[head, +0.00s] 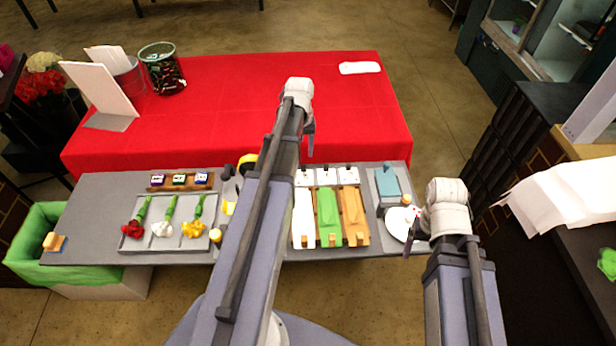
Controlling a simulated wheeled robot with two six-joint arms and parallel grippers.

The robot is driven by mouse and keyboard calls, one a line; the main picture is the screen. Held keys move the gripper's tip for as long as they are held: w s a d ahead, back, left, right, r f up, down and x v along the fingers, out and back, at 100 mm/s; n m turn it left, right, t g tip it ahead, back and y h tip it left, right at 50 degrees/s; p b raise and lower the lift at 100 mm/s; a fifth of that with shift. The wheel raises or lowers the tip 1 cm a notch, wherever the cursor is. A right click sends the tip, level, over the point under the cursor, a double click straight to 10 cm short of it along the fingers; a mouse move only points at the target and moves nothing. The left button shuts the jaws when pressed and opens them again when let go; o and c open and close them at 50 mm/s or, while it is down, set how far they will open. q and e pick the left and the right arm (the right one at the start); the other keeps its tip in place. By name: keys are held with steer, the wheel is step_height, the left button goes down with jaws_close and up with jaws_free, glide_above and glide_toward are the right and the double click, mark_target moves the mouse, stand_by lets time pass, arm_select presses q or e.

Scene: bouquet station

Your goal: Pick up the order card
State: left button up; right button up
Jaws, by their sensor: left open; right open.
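No item is clearly readable as the order card. A blank white upright panel (100,88) leans on a grey base at the left of the red table, and a flat white item (360,68) lies near that table's far right corner. My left gripper (310,142) hangs over the red table's near part, apart from both; its jaws are small and seen edge-on, with nothing visible in them. My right gripper (411,238) is open and empty by the white round plate (400,224) at the grey bench's right end. My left arm hides the bench's middle.
The grey bench (85,215) holds a tray with red, white and yellow flowers (163,228), white, green and orange wrap pieces (328,215), and a blue box (387,182). A green-lined bin (35,220) stands left. The red table's (225,90) middle is clear.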

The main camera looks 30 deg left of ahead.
mark_target(304, 167)
arm_select(q)
step_height(304, 167, down, 2)
steer(key=shift+d+b, duration=0.1)
steer(key=shift+b, duration=0.65)
steer(key=f+b, duration=0.5)
steer(key=shift+w+d+f, duration=0.15)
steer(key=shift+w+f, duration=0.1)
steer(key=shift+w, duration=0.1)
steer(key=shift+r, duration=0.1)
jaws_close()
